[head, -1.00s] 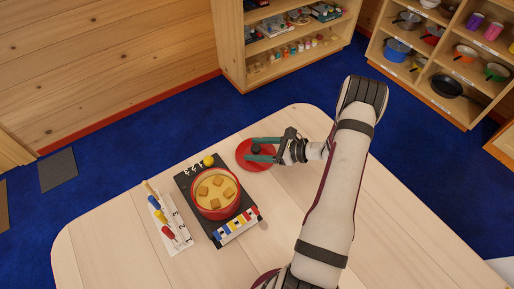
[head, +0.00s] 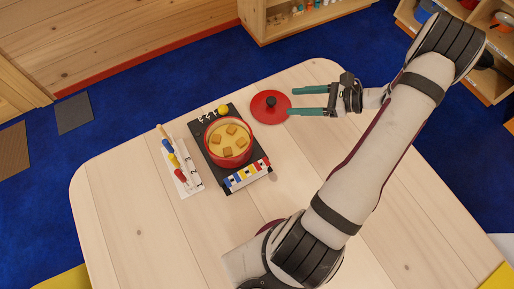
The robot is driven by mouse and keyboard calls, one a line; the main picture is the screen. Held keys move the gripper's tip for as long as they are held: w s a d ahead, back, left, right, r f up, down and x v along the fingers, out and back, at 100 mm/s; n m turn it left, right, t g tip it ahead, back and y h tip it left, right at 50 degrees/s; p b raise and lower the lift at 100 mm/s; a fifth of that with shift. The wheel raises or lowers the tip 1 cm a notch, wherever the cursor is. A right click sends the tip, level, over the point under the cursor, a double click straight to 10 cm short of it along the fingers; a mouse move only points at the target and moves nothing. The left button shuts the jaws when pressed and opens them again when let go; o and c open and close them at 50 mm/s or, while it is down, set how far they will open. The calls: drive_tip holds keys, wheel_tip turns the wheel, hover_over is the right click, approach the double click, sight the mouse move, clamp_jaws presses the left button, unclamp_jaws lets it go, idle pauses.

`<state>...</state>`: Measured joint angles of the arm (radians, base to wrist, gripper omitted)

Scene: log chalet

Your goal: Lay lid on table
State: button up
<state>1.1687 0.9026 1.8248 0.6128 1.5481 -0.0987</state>
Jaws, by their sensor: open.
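The red lid (head: 262,110) with a dark knob (head: 270,101) lies on the wooden table (head: 330,165), to the upper right of the pot. My gripper (head: 291,101) is to the right of the lid, its two teal fingers apart and pointing left towards it. The fingers hold nothing, and the knob is clear of them. The red pot (head: 249,150) stands uncovered on a black stand, with yellow contents and several brown cubes inside.
The black stand (head: 208,153) has a yellow ball (head: 223,109) at its back and coloured blocks along its front. A white card (head: 186,178) with coloured-handled sticks lies to its left. The table's right and front are mostly clear. Shelves stand behind.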

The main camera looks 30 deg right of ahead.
drive_tip(key=s+a+r+n+g, duration=0.2)
drive_tip(key=a+r+n+g, duration=0.15)
drive_tip(key=a, duration=0.35)
drive_tip(key=s+a+r+n+g+h, duration=0.1)
drive_tip(key=a+r+n+g, duration=0.2)
drive_tip(key=a+r+n, duration=0.3)
drive_tip(key=s+a+r+n+g, duration=0.2)
drive_tip(key=a+r+n+g, duration=0.1)
drive_tip(key=a, duration=0.5)
drive_tip(key=s+a+n+h, duration=0.2)
drive_tip(key=s+n+h, duration=0.1)
drive_tip(key=s, duration=0.3)
drive_tip(key=s+a+r+n+h, duration=0.1)
drive_tip(key=s+a+n+h, duration=0.1)
drive_tip(key=s+n, duration=0.3)
drive_tip(key=shift+s+a+n+h, duration=0.35)
drive_tip(key=shift+s+h, duration=0.15)
drive_tip(key=shift+s, duration=0.15)
